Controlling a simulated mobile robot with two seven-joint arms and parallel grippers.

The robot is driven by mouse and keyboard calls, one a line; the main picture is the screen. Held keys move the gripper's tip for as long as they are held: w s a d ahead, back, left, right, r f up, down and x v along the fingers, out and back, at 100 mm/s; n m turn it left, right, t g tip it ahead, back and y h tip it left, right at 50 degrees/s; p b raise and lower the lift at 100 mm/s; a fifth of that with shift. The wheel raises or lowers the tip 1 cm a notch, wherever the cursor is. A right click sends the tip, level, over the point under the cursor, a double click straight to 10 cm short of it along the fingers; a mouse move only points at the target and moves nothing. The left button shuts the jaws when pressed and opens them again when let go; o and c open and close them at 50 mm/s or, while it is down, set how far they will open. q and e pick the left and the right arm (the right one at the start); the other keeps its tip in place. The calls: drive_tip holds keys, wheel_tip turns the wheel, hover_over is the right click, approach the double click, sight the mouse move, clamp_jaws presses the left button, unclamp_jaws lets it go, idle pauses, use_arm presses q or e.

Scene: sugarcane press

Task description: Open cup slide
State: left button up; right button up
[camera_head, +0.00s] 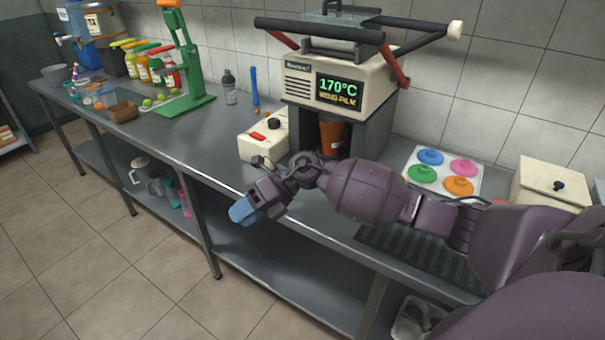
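A cup sealing machine (340,84) stands against the tiled wall on the steel counter, its display reading 170°C. An orange-brown cup (333,136) stands in the dark bay under the display. The cup slide cannot be made out clearly; my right arm covers part of the bay's front. My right gripper (243,211) has blue fingertips and is over the counter's front edge, left of and in front of the bay, apart from the machine. Whether its fingers are parted cannot be told. My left gripper is not in view.
A white box (265,137) with a black knob and red switch sits left of the machine. A tray of coloured lids (443,172) and a cream box (549,185) are to the right. A green press (185,65) and bottles stand far left.

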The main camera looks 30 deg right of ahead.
drive_tip(key=w+d+r+n+h+b, duration=0.1)
drive_tip(key=w+d+h+b, duration=0.1)
drive_tip(key=w+d+h, duration=0.45)
drive_tip(key=w+d+r+g+h+b, duration=0.1)
drive_tip(key=w+d+r+h+b, duration=0.15)
drive_tip(key=d, duration=0.65)
drive_tip(key=w+d+r+n+h+b, duration=0.1)
drive_tip(key=w+d+h, duration=0.2)
drive_tip(key=d+h, duration=0.35)
drive_tip(key=shift+y, duration=0.55)
drive_tip(key=d+f, duration=0.1)
drive_tip(key=f, duration=0.2)
drive_tip(key=f+b, duration=0.1)
drive_tip(key=f, duration=0.2)
drive_tip(key=d+f, duration=0.1)
drive_tip(key=f, duration=0.2)
drive_tip(key=shift+w+d+b, duration=0.3)
drive_tip(key=shift+d+b, duration=0.05)
drive_tip(key=shift+b, duration=0.05)
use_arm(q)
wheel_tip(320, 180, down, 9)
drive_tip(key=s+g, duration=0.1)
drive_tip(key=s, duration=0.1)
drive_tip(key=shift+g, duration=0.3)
use_arm(e)
drive_tip(key=shift+d+f, duration=0.1)
drive_tip(key=shift+f, duration=0.6)
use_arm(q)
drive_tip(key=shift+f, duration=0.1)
